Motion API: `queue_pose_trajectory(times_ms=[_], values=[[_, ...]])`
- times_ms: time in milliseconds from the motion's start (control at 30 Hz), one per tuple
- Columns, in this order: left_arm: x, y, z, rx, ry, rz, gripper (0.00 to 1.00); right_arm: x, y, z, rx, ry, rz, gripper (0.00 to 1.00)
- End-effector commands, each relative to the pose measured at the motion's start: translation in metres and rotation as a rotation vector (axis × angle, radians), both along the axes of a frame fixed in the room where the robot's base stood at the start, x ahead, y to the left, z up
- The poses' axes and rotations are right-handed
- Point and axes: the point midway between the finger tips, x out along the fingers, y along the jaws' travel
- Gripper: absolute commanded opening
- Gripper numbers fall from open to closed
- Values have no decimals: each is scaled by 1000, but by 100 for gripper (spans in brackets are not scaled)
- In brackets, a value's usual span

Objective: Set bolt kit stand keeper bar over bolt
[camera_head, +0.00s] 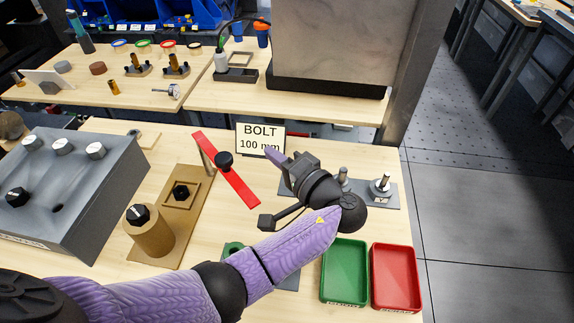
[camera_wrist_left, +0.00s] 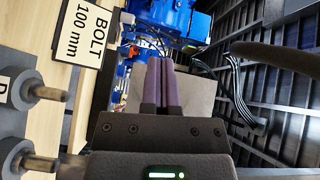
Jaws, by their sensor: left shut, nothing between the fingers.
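The red keeper bar (camera_head: 240,183) with a black knob lies aslant at the far right corner of the tan bolt kit stand (camera_head: 197,212), its near end reaching out past the stand's right edge. A black hex bolt (camera_head: 180,192) sits in the stand's raised square, and the bar is not over it. My left gripper (camera_head: 271,156) is shut and empty, right of the bar and in front of the BOLT 100 mm sign (camera_head: 260,140). Its purple fingers (camera_wrist_left: 161,82) are together in the left wrist view, where the sign (camera_wrist_left: 84,30) also shows. My right gripper is not seen.
A tan cylinder (camera_head: 150,232) with a black top stands on the stand's near end. A grey box with knobs (camera_head: 75,190) is at left. A grey plate with pegs (camera_head: 390,200) and green (camera_head: 345,272) and red (camera_head: 397,277) trays are at right.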

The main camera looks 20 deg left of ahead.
Motion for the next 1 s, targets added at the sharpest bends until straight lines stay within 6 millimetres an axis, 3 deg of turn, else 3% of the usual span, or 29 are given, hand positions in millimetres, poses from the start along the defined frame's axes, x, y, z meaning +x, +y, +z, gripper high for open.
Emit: queue_pose_trajectory(times_ms=[133, 333, 1000], values=[[13, 29, -1, 3, 0, 2, 0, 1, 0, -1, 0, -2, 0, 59], [-10, 48, -3, 1, 2, 0, 0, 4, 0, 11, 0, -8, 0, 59], [-22, 55, -5, -1, 1, -29, 0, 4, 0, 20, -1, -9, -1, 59]])
